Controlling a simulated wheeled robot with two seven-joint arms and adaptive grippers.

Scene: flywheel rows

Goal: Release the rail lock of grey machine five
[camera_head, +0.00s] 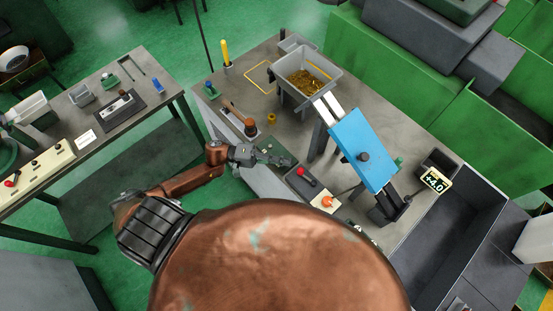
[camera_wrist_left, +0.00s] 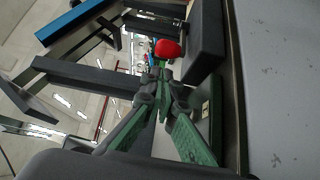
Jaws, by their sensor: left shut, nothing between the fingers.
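My left gripper (camera_head: 288,161) is shut and empty, at the front edge of a grey bench. Its fingertips (camera_wrist_left: 163,76) point towards a red knob (camera_wrist_left: 167,48) beside a dark block. In the head view a red knob (camera_head: 300,171) sits on a dark plate just right of and below the fingertips. I cannot tell if the fingers touch it. No number five or rail lock label is readable. My right gripper is not in view.
An orange button (camera_head: 327,202) is right of the red knob. A grey hopper (camera_head: 335,82) of brass-coloured pieces stands behind, and a display (camera_head: 436,180) reads +4.0. A wooden-handled tool (camera_head: 237,113) lies at the left. Another bench (camera_head: 140,110) is further left across green floor.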

